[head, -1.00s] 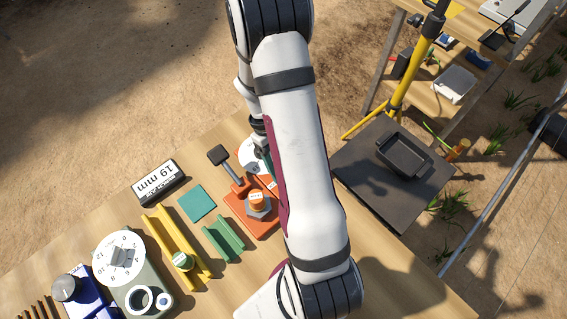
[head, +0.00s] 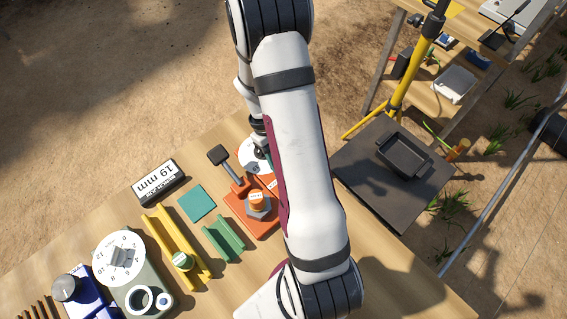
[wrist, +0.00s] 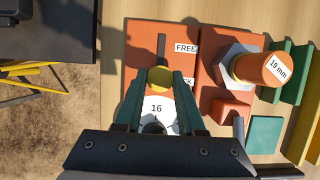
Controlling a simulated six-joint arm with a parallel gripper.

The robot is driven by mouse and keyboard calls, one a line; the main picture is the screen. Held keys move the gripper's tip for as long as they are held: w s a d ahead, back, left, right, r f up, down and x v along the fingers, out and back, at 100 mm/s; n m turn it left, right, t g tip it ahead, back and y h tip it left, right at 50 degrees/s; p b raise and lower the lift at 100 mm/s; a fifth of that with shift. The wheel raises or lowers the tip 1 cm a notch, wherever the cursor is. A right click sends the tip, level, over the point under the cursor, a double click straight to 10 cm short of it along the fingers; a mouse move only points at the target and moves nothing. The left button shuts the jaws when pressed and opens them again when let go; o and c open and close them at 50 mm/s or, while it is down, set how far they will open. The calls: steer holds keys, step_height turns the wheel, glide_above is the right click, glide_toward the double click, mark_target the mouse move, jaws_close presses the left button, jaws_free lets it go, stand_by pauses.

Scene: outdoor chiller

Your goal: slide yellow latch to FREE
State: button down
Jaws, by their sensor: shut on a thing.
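The yellow latch (wrist: 160,78) shows in the wrist view as a rounded knob on an orange block (wrist: 140,48). My gripper (wrist: 161,82) has its green fingers closed on either side of it. A dark slot (wrist: 161,46) runs from the latch up past the white FREE label (wrist: 185,48). The latch is about level with a lower label (wrist: 187,82), partly hidden by a finger, with "CK" readable. A white disc marked 16 (wrist: 156,107) lies between the fingers. In the head view my arm hides the latch and most of the gripper.
Right of the latch stand an orange cap marked 19 mm (wrist: 265,68) on a hex nut and an orange block (wrist: 225,108). A teal square (head: 197,203), green channel (head: 224,238) and yellow channel (head: 176,243) lie farther left on the table. A dark tray (head: 402,153) is at the right.

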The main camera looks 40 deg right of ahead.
stand_by(0.6)
steer(key=shift+s, duration=2.25)
steer(key=c, duration=0.5)
jaws_free()
steer(key=v, duration=1.5)
steer(key=shift+r, duration=0.4)
steer(key=shift+w, duration=0.1)
